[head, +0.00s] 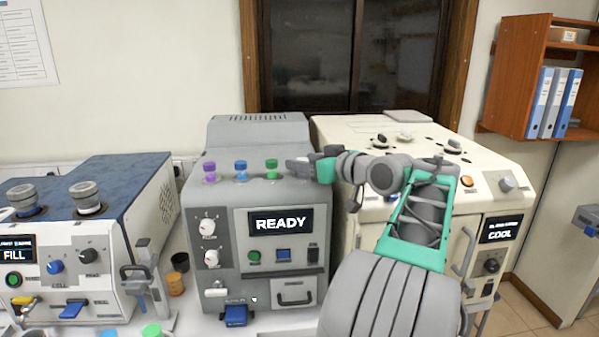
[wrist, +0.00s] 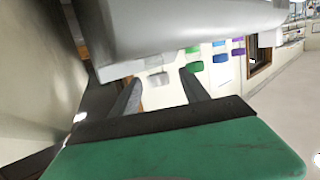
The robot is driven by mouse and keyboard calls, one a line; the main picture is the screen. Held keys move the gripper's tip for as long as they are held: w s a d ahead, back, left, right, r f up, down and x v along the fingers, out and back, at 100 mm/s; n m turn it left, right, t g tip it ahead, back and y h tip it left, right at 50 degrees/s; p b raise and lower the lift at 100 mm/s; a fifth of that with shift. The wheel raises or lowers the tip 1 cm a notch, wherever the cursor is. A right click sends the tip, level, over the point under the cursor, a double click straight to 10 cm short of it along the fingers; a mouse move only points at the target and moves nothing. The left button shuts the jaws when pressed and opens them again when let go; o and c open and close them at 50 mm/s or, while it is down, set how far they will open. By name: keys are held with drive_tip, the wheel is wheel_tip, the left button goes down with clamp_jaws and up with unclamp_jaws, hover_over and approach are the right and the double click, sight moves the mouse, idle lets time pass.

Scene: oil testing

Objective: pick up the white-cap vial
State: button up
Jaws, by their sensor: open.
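My gripper (head: 298,163) is open and reaches in from the right over the top of the grey machine (head: 228,289). In the wrist view the white-cap vial (wrist: 158,80) shows as a pale cap between the two fingers of my gripper (wrist: 160,77). I cannot tell whether a finger touches it. In the head view my gripper hides that spot, just right of the green-cap vial (head: 271,169). Further left in the row stand a blue-cap vial (head: 240,171) and a purple-cap vial (head: 209,173).
The grey machine's display reads READY. A cream machine (head: 360,140) with a COOL display stands close on the right, under my arm. A blue-topped machine (head: 130,190) stands on the left. Green (wrist: 193,67), blue (wrist: 220,58) and purple (wrist: 238,52) caps line up in the wrist view.

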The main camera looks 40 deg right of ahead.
drive_tip(key=w, duration=0.1)
drive_tip(key=w+p, duration=0.1)
drive_tip(key=w, duration=0.2)
drive_tip(key=shift+w+d+f, duration=0.15)
drive_tip(key=shift+w+f, duration=0.1)
drive_tip(key=shift+f, duration=0.15)
drive_tip(key=shift+s, duration=0.1)
clamp_jaws()
